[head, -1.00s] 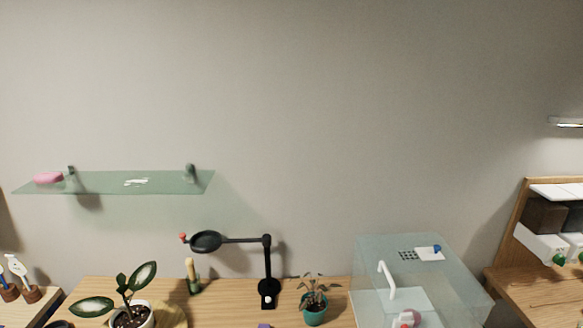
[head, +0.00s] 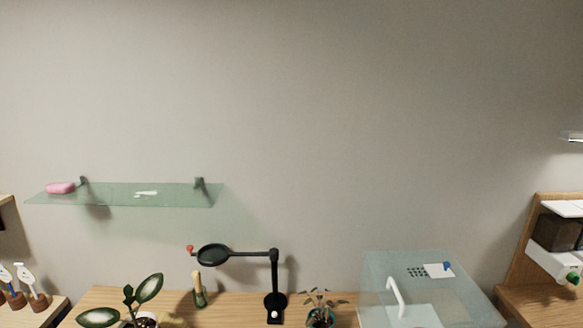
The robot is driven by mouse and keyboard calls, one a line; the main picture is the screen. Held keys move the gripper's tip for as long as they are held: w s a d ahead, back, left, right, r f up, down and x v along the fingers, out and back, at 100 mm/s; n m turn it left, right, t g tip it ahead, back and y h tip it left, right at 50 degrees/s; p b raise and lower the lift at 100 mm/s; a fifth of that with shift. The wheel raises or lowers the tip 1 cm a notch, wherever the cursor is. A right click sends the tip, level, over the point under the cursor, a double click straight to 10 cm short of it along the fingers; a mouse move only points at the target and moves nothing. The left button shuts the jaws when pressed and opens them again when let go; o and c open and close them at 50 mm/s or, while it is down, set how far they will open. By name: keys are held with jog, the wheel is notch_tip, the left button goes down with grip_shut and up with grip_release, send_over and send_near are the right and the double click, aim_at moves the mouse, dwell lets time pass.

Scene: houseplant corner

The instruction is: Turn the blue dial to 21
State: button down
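A small blue knob (head: 447,265), which looks like the dial, sits at the right end of a white plate (head: 437,270) on top of a clear glass box (head: 375,262). The box stands at the right end of the wooden table. Any numbers on the plate are too small to read, so I cannot tell the dial's setting. A dark grid of holes lies to the left of the plate, and a white handle (head: 396,297) is on the front of the box. My gripper is not in view.
A black arm with a round magnifier-like head (head: 213,254) stands mid-table. Potted plants (head: 322,308) and a leafy plant (head: 128,298) stand along the table. A glass shelf (head: 120,196) with a pink object (head: 60,188) is on the wall. A wooden cabinet (head: 520,262) stands at right.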

jog(key=shift+w+d+r+p, duration=0.15)
jog(key=shift+w+d+p, duration=0.05)
jog(key=shift+d+p, duration=0.25)
dwell(0.6)
jog(key=shift+r, duration=0.1)
jog(key=shift+w+r+p, duration=0.1)
jog(key=shift+r+p, duration=0.2)
jog(key=shift+p, duration=0.15)
jog(key=shift+w+f, duration=0.1)
jog(key=shift+a, duration=0.1)
jog(key=shift+f, duration=0.1)
jog(key=shift+s+a, duration=0.15)
jog(key=shift+s, duration=3.05)
